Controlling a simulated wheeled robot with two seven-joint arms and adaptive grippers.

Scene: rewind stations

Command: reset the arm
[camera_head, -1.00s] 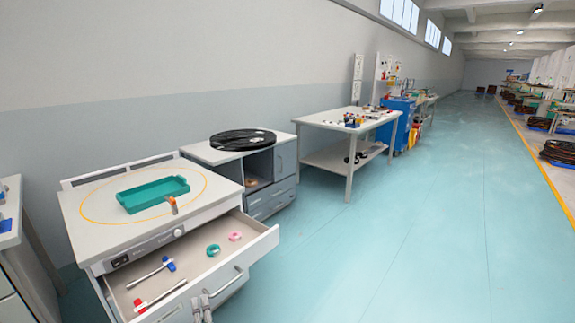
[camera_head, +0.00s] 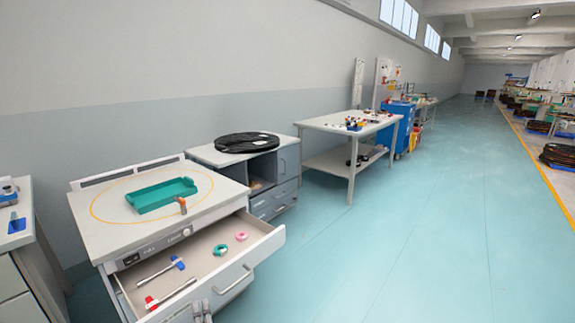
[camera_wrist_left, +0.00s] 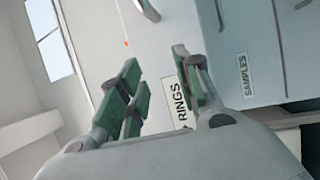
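My left gripper (camera_head: 202,309) shows only as grey tips at the bottom edge of the head view, in front of the pulled-out drawer (camera_head: 268,240). In the left wrist view, its green-padded fingers (camera_wrist_left: 160,85) stand apart with nothing between them. They face grey drawer fronts labelled RINGS (camera_wrist_left: 181,103) and SAMPLES (camera_wrist_left: 247,75). My right gripper is in neither view. The open drawer holds a blue-headed tool (camera_head: 177,263), a red-headed tool (camera_head: 152,302), a green ring (camera_head: 220,249) and a pink ring (camera_head: 241,236).
A teal tray (camera_head: 160,196) sits inside a yellow outline on the workstation top (camera_head: 110,233). A small orange item (camera_head: 182,205) is near its front edge. A cabinet bears a black coil (camera_head: 246,142). A table (camera_head: 325,124) stands beyond.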

